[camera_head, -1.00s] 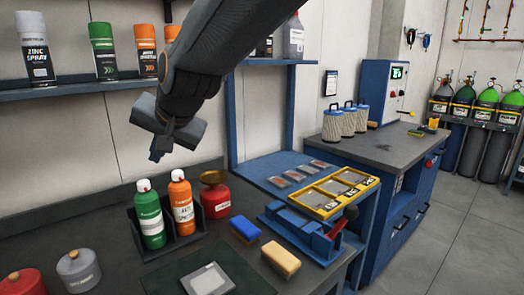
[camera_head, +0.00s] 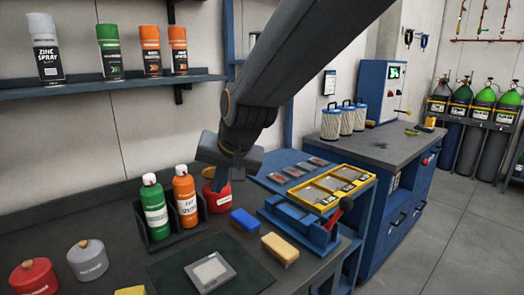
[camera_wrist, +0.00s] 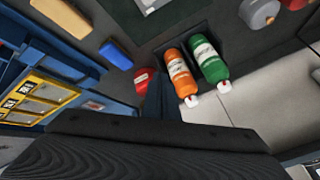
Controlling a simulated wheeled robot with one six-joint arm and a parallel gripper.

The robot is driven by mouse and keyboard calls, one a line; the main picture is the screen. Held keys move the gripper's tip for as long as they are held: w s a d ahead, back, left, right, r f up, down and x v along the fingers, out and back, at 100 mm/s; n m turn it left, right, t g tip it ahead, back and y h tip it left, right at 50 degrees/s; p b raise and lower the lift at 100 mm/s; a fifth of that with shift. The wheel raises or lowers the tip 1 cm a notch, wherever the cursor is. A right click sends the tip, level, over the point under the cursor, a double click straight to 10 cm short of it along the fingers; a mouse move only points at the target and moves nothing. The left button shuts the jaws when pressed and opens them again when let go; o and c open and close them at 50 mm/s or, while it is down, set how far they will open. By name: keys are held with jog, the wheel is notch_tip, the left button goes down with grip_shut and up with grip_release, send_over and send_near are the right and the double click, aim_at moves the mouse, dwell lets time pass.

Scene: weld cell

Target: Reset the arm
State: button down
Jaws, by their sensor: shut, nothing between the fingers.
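My gripper (camera_head: 219,183) hangs from my arm in the middle of the head view. It points down, with its fingers together and nothing held. In the wrist view my gripper's dark fingers (camera_wrist: 160,100) show near the middle, close to the red canister (camera_wrist: 146,80) and the orange bottle (camera_wrist: 180,72). Whether they touch anything cannot be told.
A green bottle (camera_head: 154,208) and an orange bottle (camera_head: 186,197) stand in a dark holder left of my gripper. A blue sponge (camera_head: 245,220), a tan sponge (camera_head: 280,249) and a blue vise (camera_head: 300,222) are to the right. A shelf (camera_head: 110,87) with spray cans is at upper left.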

jog(key=s+d+f+g+h, duration=0.1)
jog(key=s+d+f, duration=0.3)
jog(key=d, duration=0.6)
jog(key=s+d+f+g+h, duration=0.1)
jog(key=d+f+h, duration=0.1)
jog(key=d+f, duration=0.6)
jog(key=s+d+f+g+h, duration=0.1)
jog(key=s+d+f+g, duration=0.2)
jog(key=s+d, duration=0.7)
jog(key=shift+s+d+f, duration=0.4)
jog(key=shift+d+f, duration=0.5)
jog(key=shift+d, duration=0.05)
